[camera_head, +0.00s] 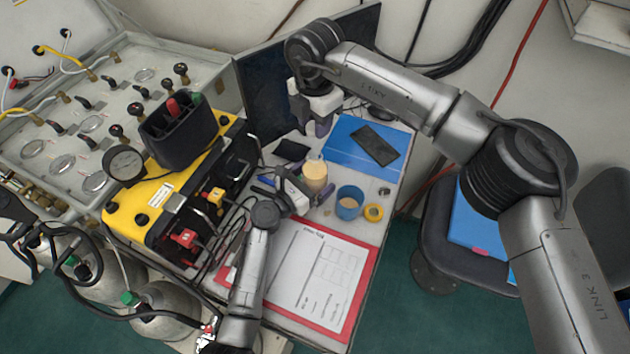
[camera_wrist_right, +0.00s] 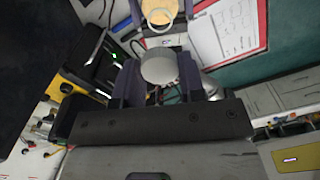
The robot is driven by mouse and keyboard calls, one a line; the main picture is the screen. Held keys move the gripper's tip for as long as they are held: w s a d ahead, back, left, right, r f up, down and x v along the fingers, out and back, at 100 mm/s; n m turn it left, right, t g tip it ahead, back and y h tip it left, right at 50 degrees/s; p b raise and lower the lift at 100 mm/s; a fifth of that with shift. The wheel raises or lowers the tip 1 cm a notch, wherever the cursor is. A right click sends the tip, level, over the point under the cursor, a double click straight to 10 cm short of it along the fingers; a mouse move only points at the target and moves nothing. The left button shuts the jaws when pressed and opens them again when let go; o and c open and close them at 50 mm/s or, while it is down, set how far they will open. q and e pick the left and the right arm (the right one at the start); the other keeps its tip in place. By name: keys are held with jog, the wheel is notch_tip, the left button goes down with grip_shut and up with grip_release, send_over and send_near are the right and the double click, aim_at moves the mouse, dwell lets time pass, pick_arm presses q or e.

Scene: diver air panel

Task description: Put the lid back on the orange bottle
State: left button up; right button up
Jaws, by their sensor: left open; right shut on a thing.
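The orange bottle (camera_head: 314,174) is a clear, open-topped container with pale orange contents, upright on the table. It also shows at the top of the right wrist view (camera_wrist_right: 158,14). My left gripper (camera_head: 303,187) is open, low beside the bottle; I cannot tell whether it touches it. My right gripper (camera_head: 318,126) is above and behind the bottle in the head view, pointing down. It is shut on a round, pale grey lid (camera_wrist_right: 159,67), clear in the right wrist view. The lid is apart from the bottle; in the head view it is mostly hidden.
A red clipboard (camera_head: 362,285) with paper lies in front. A blue folder (camera_head: 345,150) with a dark phone (camera_head: 375,145) lies behind. The yellow air panel (camera_head: 150,205) blocks the left.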

aim_at(315, 152)
pick_arm(q)
jog(key=shift+w+d, duration=0.1)
jog(key=shift+d, duration=0.05)
jog(key=c, duration=1.3)
jog(key=shift+c, duration=0.2)
pick_arm(e)
jog(key=shift+f, duration=2.45)
